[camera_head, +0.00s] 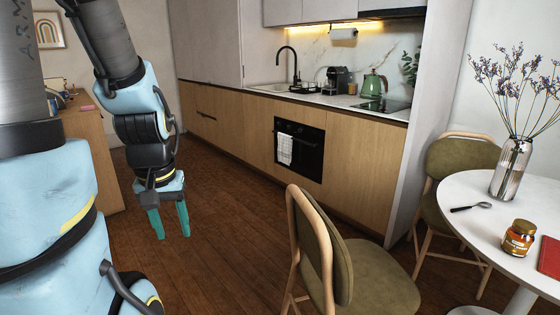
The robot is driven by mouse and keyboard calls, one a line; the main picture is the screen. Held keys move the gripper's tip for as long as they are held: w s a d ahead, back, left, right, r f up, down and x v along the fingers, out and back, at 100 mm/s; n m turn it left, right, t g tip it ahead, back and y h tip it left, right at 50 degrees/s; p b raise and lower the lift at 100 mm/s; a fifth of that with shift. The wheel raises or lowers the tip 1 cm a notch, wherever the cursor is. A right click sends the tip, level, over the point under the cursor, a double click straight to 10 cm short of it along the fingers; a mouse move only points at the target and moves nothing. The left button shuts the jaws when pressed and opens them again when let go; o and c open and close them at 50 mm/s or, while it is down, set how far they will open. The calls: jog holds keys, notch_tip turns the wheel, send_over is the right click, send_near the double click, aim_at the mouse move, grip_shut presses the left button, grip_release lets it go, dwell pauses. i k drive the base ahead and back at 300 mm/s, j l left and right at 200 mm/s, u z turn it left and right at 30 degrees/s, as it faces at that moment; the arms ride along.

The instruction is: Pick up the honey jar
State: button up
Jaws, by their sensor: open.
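The honey jar (519,239) stands upright on the round white table (474,243) at the right. It is a small amber jar with a label and a golden lid. My gripper (171,222) hangs at the left of the view, over the wooden floor. Its two teal fingers point down and are apart with nothing between them. My gripper is far to the left of the jar, with a chair between them.
Open floor (228,225) lies before the kitchen counter (362,165).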

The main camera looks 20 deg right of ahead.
aim_at(519, 239)
jog(key=k+l+u, duration=0.2)
jog(key=l, duration=0.25)
jog(key=k+l+u, duration=0.2)
jog(key=l, duration=0.2)
jog(key=k+l+u, duration=0.2)
jog(key=k+l, duration=0.15)
jog(key=k+l+u, duration=0.25)
jog(key=l, duration=0.4)
jog(key=k+l+u, duration=0.3)
jog(key=k+l, duration=0.15)
jog(key=l, duration=0.15)
jog(key=k+l+u, duration=0.25)
jog(key=k+l, duration=0.15)
jog(key=l, duration=0.1)
